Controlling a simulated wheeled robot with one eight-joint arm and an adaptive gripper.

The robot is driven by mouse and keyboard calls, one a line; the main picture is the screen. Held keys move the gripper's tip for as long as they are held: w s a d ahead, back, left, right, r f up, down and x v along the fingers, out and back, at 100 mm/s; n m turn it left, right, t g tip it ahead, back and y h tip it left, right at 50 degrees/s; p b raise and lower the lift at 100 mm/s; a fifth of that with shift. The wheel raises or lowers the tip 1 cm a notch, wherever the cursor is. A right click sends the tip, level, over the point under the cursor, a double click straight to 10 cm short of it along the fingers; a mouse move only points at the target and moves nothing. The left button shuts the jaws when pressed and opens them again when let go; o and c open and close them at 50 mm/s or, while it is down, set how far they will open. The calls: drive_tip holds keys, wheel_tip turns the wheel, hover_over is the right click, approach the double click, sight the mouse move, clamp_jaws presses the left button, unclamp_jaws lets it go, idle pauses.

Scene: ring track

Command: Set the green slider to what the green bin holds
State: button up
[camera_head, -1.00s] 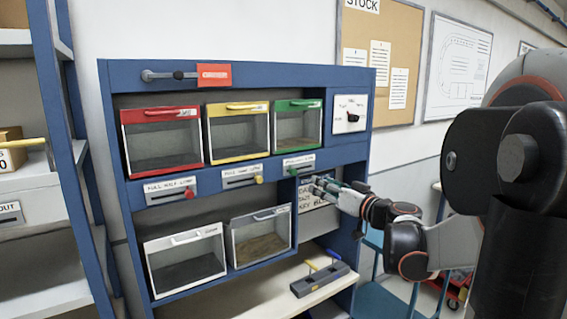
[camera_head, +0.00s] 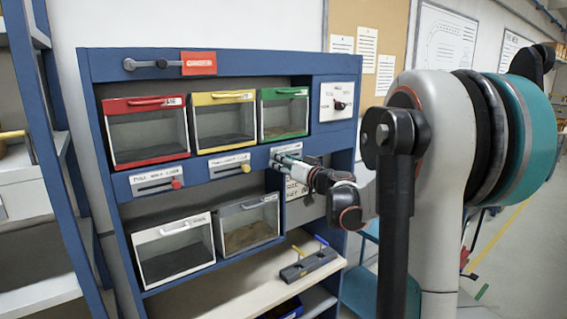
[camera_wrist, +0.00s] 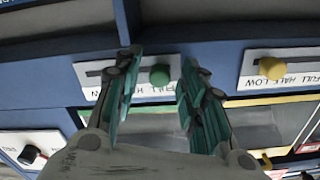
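The green slider (camera_wrist: 159,75) is a round green knob on a white label plate (camera_wrist: 105,85). In the wrist view, which looks upside down, it sits toward the plate's right end, with its lettering partly covered. My gripper (camera_wrist: 162,66) is open, with one finger on each side of the knob; I cannot tell whether either touches. In the head view, my gripper (camera_head: 283,156) is at the plate below the green bin and hides the knob. The green bin (camera_head: 284,134) has a clear front and shows brownish contents in its lower part; the exact level is unclear.
The red bin (camera_head: 148,157) and yellow bin (camera_head: 224,145) stand left of it, with a red knob (camera_head: 176,183) and yellow knob (camera_head: 246,169) below. A dial (camera_head: 338,104) is at the upper right.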

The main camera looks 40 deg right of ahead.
sight(297, 154)
drive_tip(key=shift+w, duration=0.1)
clamp_jaws()
drive_tip(key=d+b, duration=0.1)
drive_tip(key=d, duration=0.7)
drive_tip(key=shift+d, duration=0.15)
drive_tip(key=shift+c, duration=0.8)
unclamp_jaws()
drive_tip(key=shift+o, duration=0.8)
drive_tip(key=shift+d, duration=0.2)
drive_tip(key=shift+a, duration=0.1)
